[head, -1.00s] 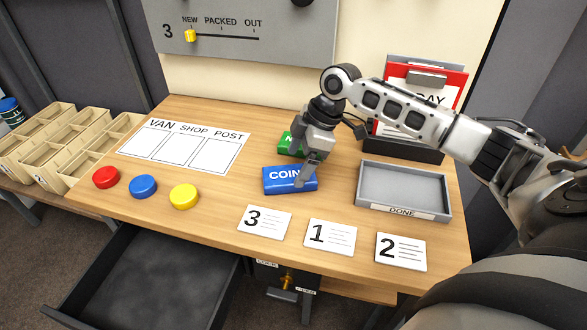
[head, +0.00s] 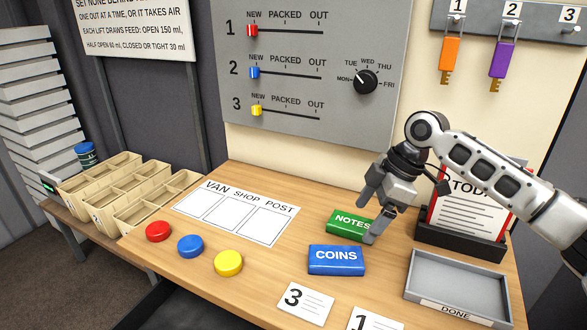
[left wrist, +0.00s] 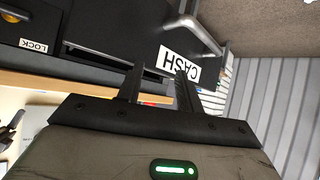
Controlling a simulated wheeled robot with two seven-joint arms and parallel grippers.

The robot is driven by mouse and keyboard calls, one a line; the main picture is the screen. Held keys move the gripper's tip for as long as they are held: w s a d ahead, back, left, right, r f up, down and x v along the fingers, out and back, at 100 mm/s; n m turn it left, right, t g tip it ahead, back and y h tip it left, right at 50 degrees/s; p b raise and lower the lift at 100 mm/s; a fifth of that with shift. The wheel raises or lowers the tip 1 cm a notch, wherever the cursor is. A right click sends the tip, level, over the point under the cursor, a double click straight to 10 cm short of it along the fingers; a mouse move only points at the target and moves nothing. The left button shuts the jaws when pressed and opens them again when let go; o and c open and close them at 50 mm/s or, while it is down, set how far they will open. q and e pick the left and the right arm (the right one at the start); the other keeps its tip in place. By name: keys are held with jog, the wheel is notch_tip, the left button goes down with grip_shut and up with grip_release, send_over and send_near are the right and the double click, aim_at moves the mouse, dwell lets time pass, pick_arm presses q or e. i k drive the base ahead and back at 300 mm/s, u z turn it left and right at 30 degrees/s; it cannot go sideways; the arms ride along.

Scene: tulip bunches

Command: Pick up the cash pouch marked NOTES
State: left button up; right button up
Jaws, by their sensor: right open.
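The green cash pouch marked NOTES (head: 347,223) lies on the wooden table behind the blue pouch marked COINS (head: 336,260). My right gripper (head: 368,222) is open, with its fingers pointing down at the right part of the green pouch. One finger hides the pouch's right end. I cannot tell whether the fingers touch it. My left gripper (left wrist: 160,88) shows only in the left wrist view, its two fingers apart and nothing seen between them, near a dark drawer front with a CASH label (left wrist: 180,66).
A grey DONE tray (head: 458,290) sits at the right, with a black holder (head: 460,240) behind it. Red (head: 158,231), blue (head: 190,246) and yellow (head: 228,263) discs lie at the front left. A white VAN SHOP POST sheet (head: 236,212) and numbered cards (head: 305,301) lie flat.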

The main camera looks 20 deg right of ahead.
aim_at(352, 226)
jog(key=k, duration=1.5)
